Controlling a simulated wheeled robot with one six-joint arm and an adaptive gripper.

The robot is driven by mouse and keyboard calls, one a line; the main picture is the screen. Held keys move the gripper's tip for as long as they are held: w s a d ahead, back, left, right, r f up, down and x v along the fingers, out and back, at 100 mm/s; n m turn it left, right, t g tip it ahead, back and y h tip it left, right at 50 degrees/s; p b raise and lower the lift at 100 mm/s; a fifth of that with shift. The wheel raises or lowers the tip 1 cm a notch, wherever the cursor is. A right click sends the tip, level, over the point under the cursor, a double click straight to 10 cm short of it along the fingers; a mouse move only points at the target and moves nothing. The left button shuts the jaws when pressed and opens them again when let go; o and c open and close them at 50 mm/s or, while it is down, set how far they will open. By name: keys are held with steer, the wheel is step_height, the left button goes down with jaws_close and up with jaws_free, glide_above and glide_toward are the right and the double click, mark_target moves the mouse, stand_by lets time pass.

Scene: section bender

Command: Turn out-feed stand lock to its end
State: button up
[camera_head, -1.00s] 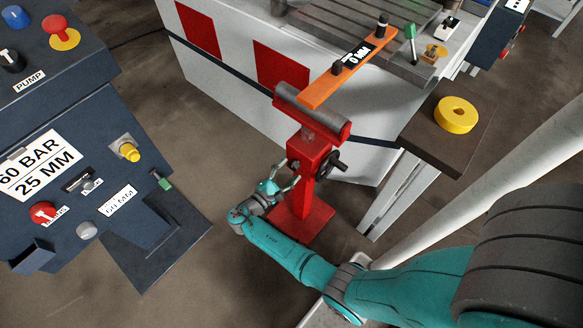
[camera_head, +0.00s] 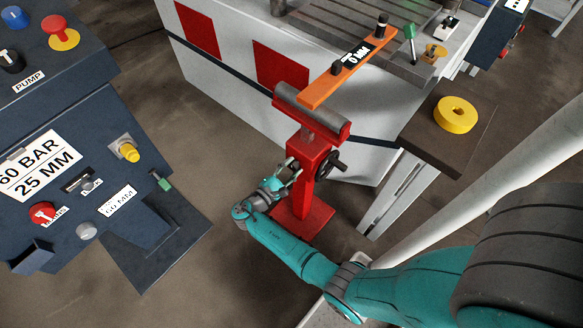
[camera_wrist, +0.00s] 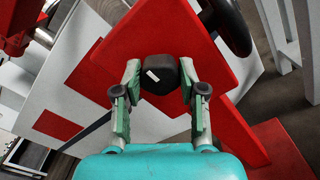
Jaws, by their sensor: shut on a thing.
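The red out-feed stand (camera_head: 314,163) stands on the floor in front of the white machine, with a grey roller on top. Its lock (camera_wrist: 160,74) is a dark knob with a small white mark on the stand's red face, seen in the wrist view. My gripper (camera_wrist: 160,83) has a finger on either side of the knob and is shut on it. In the head view my gripper (camera_head: 290,171) is at the left side of the stand's post, and the knob is too small to make out there. A black handwheel (camera_head: 330,165) sits on the post's right side.
A dark control console (camera_head: 60,170) stands at the left. An orange bar (camera_head: 345,70) marked 0 MM lies above the roller. Bare floor lies between console and stand.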

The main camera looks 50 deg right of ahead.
steer(key=shift+m, duration=0.3)
steer(key=m, duration=0.4)
steer(key=shift+m, duration=0.4)
steer(key=m, duration=0.5)
steer(key=shift+f, duration=0.1)
steer(key=m, duration=0.5)
steer(key=shift+m, duration=0.4)
steer(key=m, duration=0.5)
steer(key=shift+f, duration=0.1)
steer(key=shift+m, duration=0.3)
steer(key=o, duration=1.1)
steer(key=shift+o, duration=0.2)
